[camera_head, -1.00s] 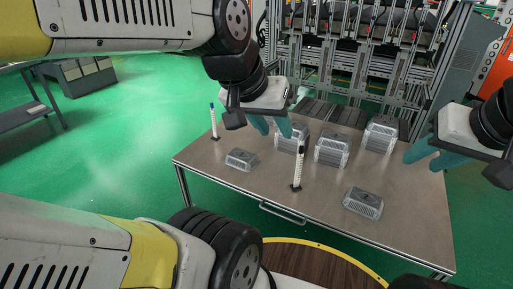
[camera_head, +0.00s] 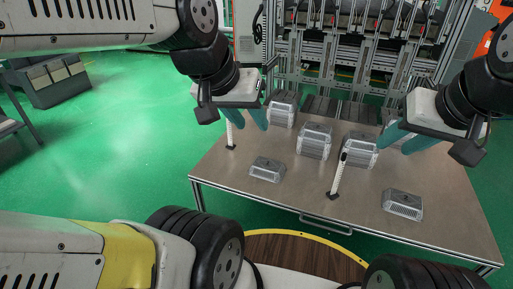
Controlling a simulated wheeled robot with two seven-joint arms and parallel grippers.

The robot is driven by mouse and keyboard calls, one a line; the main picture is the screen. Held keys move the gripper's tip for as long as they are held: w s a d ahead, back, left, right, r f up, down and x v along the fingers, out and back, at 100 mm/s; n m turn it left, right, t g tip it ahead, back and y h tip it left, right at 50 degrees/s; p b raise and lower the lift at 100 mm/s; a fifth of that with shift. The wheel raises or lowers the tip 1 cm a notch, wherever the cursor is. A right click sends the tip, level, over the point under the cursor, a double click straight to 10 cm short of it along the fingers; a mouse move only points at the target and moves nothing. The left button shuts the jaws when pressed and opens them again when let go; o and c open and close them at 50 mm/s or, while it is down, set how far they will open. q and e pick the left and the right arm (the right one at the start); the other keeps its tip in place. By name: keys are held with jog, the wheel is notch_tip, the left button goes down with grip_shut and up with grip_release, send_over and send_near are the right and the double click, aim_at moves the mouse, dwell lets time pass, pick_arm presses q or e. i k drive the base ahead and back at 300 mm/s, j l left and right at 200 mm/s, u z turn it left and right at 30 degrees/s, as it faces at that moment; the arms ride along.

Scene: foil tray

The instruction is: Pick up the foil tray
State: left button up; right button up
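Silver foil trays are on the table. A single tray (camera_head: 267,169) lies near the front left, and another single tray (camera_head: 403,205) lies near the front right. Three stacks stand farther back: a left stack (camera_head: 283,112), a middle stack (camera_head: 314,141) and a right stack (camera_head: 360,151). My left gripper (camera_head: 250,119) is open and empty, its teal fingers apart above the back left of the table, left of the left stack. My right gripper (camera_head: 402,142) is open and empty; its fingers partly overlap the right stack in view. Contact there cannot be told.
Two white posts stand on the table, one at the left edge (camera_head: 230,134) and one in the middle (camera_head: 338,174) between the single trays. A metal rack (camera_head: 345,60) stands behind the table (camera_head: 235,187). The front strip of the table is mostly clear.

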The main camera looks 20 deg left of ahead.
aim_at(274, 171)
jog(key=i+j+z, duration=0.1)
jog(key=j, duration=1.25)
jog(key=i+j+z, duration=0.15)
jog(key=j, duration=1.25)
jog(key=i+j, duration=0.15)
jog(key=j, duration=0.25)
jog(key=i+j, duration=0.15)
jog(key=j, duration=0.25)
jog(key=i+j+z, duration=0.1)
jog(key=j, duration=0.3)
jog(key=i+j, duration=0.25)
